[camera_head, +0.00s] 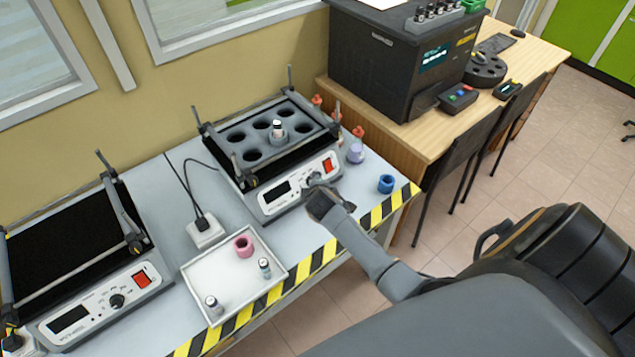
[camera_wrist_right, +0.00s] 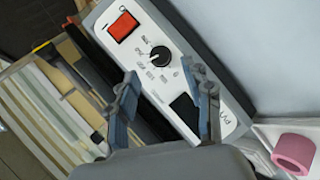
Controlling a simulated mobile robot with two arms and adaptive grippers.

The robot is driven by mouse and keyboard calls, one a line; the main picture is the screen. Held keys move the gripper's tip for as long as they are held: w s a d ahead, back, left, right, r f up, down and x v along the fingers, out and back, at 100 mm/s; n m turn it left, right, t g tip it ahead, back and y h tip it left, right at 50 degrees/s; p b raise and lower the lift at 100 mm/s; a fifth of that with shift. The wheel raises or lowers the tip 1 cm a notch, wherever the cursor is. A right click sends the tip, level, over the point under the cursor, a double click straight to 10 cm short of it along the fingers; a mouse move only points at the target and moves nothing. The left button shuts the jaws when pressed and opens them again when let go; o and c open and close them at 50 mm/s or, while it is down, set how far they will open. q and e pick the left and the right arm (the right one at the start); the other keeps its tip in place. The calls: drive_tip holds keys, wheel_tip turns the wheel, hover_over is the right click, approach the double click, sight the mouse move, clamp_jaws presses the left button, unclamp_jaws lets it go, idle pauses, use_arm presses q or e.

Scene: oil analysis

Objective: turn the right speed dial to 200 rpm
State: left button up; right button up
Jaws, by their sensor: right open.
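The right shaker (camera_head: 253,212) has a white front panel with a dark display, a red switch (camera_head: 328,165) and a black speed dial. In the right wrist view the dial (camera_wrist_right: 160,56) shows clearly, with printed marks around it. My right gripper (camera_head: 323,200) is at the front of this panel, close to the dial, and partly covers that area in the head view. In the right wrist view my right gripper (camera_wrist_right: 164,82) is open, its two fingers apart, with the dial seen between and just beyond the tips. The fingers do not appear closed on the dial. My left gripper is not in view.
A second shaker with its own dial (camera_head: 117,300) stands at the left. A white tray (camera_head: 205,270) with a pink ring (camera_head: 243,246) and two vials lies between them. A blue ring (camera_head: 386,184) sits near the right table corner. A black machine (camera_head: 385,70) stands behind.

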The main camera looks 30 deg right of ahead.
drive_tip(key=v, duration=0.6)
drive_tip(key=shift+s+r, duration=0.2)
drive_tip(key=shift+s, duration=0.05)
drive_tip(key=shift+a, duration=0.15)
